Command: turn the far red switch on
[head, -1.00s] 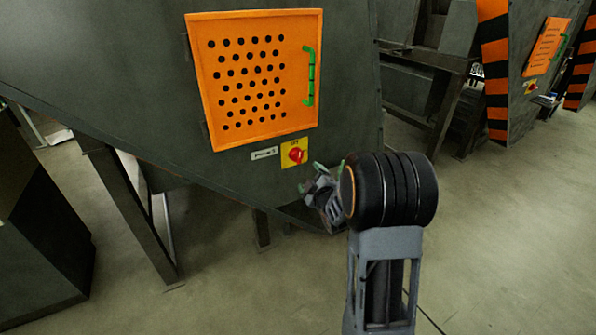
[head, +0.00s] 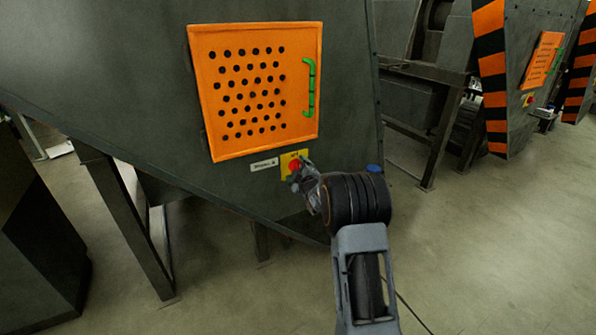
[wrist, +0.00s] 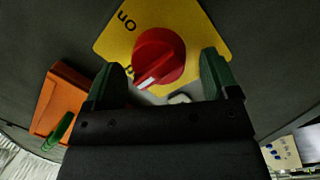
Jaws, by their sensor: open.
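A red rotary switch (head: 295,165) sits on a yellow plate on the nearer grey machine, below an orange perforated panel. In the wrist view the red knob (wrist: 158,57) fills the space between the fingers, with its white mark toward the lower left. "ON" is printed on the yellow plate (wrist: 205,35), at its upper left; another label is mostly hidden. My gripper (head: 304,172) is at this switch, its green-padded fingers (wrist: 163,75) open on either side of the knob; contact cannot be told. Another red switch (head: 528,99) is on the farther machine at right, away from my gripper.
The orange panel (head: 258,88) with a green handle (head: 311,87) is just above the nearer switch. A white label (head: 264,165) is left of it. The grey machine (head: 150,100) slopes down on dark legs. Open floor (head: 490,240) lies to the right.

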